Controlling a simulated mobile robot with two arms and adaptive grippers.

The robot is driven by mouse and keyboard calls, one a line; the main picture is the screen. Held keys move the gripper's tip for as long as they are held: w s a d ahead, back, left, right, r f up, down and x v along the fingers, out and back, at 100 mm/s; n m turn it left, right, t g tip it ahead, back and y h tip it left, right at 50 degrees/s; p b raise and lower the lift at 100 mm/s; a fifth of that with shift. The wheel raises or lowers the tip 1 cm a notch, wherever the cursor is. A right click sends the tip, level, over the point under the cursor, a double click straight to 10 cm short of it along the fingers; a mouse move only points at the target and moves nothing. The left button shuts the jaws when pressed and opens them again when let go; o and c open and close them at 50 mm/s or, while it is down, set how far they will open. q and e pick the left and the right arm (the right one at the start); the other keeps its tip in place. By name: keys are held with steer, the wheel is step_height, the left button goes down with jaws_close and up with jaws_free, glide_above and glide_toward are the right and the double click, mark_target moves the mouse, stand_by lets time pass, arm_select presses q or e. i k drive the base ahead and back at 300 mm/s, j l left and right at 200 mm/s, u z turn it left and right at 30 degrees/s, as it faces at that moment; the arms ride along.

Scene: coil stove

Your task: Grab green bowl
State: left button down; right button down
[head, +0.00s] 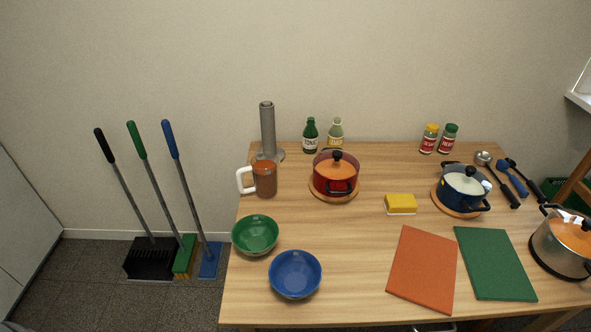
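A green bowl (255,236) sits upright on the wooden table (350,270), near the table's left edge. It looks empty. A blue bowl (295,275) stands close to it, toward the front right. Neither of my grippers shows in the head view, so their positions relative to the green bowl cannot be seen.
A brown mug (265,180) and a grey paper-towel-like stand (268,130) are behind the green bowl. A red pot (336,175) is farther right. Orange (423,268) and green (495,263) boards lie at the front right. Brooms (185,210) stand left of the table.

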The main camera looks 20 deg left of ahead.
mark_target(256, 235)
steer(key=j+z, duration=0.25)
steer(key=j, duration=1.35)
